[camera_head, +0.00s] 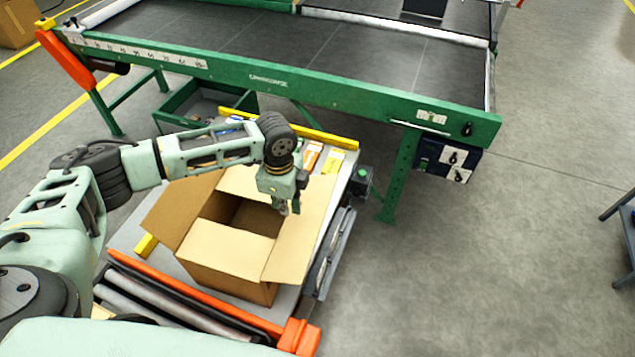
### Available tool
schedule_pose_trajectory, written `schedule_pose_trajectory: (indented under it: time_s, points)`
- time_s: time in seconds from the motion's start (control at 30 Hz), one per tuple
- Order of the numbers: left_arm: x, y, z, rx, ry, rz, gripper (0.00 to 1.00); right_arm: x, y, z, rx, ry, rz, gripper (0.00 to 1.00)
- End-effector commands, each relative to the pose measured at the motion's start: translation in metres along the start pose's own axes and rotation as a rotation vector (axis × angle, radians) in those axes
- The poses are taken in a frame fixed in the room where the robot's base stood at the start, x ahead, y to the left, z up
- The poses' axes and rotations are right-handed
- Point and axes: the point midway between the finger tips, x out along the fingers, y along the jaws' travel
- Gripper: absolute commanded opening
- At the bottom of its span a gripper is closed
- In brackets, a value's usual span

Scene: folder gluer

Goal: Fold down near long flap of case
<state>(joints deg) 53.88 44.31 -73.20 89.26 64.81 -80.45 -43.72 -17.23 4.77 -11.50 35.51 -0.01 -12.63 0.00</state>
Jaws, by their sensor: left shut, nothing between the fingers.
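The case (258,291) is an open brown cardboard box on the low machine bed, with its dark opening facing up. The left flap (182,207) and the right flap (304,232) also lie spread outward. The far flap (238,182) is partly hidden behind my left arm. My left gripper (289,211) points down over the right side of the case, beside the opening. It is shut and empty; I cannot tell whether it touches the right flap. My right gripper is out of view.
A green-framed conveyor (300,82) runs across the back. The machine bed has a yellow rail (316,133) at its far edge and an orange rail (190,298) at its near edge. A green bin (180,105) stands behind.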

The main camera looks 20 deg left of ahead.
Motion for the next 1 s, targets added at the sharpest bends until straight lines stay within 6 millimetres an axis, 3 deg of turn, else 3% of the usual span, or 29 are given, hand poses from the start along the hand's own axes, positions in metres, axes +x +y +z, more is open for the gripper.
schedule_pose_trajectory:
  time_s: [0.33,0.63,1.0]
  points:
    - [-0.001,0.0,0.004,-0.002,0.0,0.0,0.0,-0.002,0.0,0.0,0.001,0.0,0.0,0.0]
    - [0.0,0.0,0.03,-0.003,0.0,0.001,0.0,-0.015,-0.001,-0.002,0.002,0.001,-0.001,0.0]
    - [0.003,-0.001,0.034,-0.002,0.0,0.0,0.0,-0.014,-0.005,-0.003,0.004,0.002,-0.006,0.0]
